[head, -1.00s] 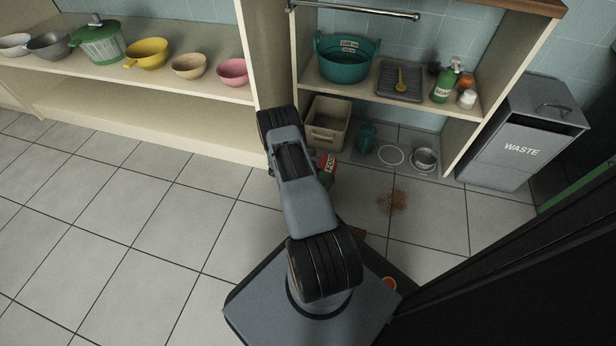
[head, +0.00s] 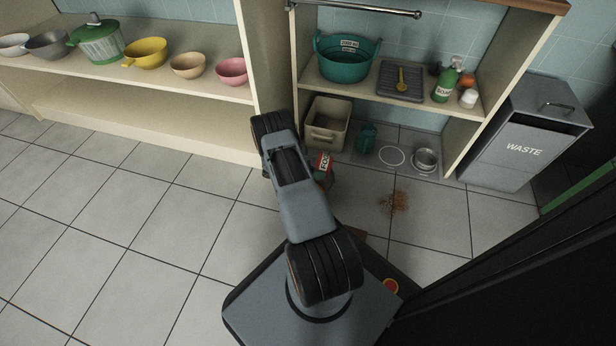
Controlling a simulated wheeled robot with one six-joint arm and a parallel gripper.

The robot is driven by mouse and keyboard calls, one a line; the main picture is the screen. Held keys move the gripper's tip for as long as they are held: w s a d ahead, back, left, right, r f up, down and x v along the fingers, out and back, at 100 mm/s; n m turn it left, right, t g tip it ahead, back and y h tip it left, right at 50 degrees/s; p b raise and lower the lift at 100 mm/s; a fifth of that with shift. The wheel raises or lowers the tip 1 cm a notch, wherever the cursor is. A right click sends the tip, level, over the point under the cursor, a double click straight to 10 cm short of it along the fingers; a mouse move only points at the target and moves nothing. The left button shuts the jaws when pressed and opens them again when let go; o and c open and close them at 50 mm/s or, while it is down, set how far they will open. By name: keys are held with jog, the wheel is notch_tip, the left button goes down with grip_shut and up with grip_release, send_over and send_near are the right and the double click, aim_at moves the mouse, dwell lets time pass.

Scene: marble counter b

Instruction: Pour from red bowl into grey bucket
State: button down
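A red object (head: 324,163) with a white label, partly readable as "FOO", shows just right of my forearm. My arm hides much of it, so I cannot tell whether it is the red bowl or whether it is held. A grey-beige open bucket (head: 327,124) with a handle slot stands on the floor under the right shelf, just behind the red object. Its inside looks empty where it shows. My gripper is hidden behind my own arm links, so its fingers do not show.
A teal jug (head: 366,137) and a metal pet bowl (head: 425,159) stand right of the bucket. A reddish-brown spill (head: 396,203) lies on the tiles. A waste bin (head: 525,140) stands at right. A pink bowl (head: 232,72) sits on the left shelf. Floor at left is clear.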

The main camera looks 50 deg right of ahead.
jog(key=p, duration=0.1)
jog(key=s+r+p, duration=0.1)
jog(key=shift+s+d+t+y+p, duration=0.25)
jog(key=shift+d+t+y+p, duration=0.05)
jog(key=shift+d+t, duration=0.1)
jog(key=shift+s+d+f+t+y+p, duration=0.1)
jog(key=shift+s+f+t+y+p, duration=0.15)
jog(key=shift+f, duration=0.25)
jog(key=shift+s+d+f+t+y+p, duration=0.1)
jog(key=shift+f+t+y+p, duration=0.1)
jog(key=shift+f+t, duration=0.2)
jog(key=s+d+f+m+t+y+b, duration=0.1)
jog(key=s+d+f+t+y+b, duration=0.1)
jog(key=s+d+f+t+y, duration=0.2)
jog(key=s+d+t+y, duration=0.1)
jog(key=s+t+y, duration=0.2)
jog(key=t, duration=0.3)
jog(key=shift+s+m, duration=0.4)
jog(key=shift+s, duration=0.3)
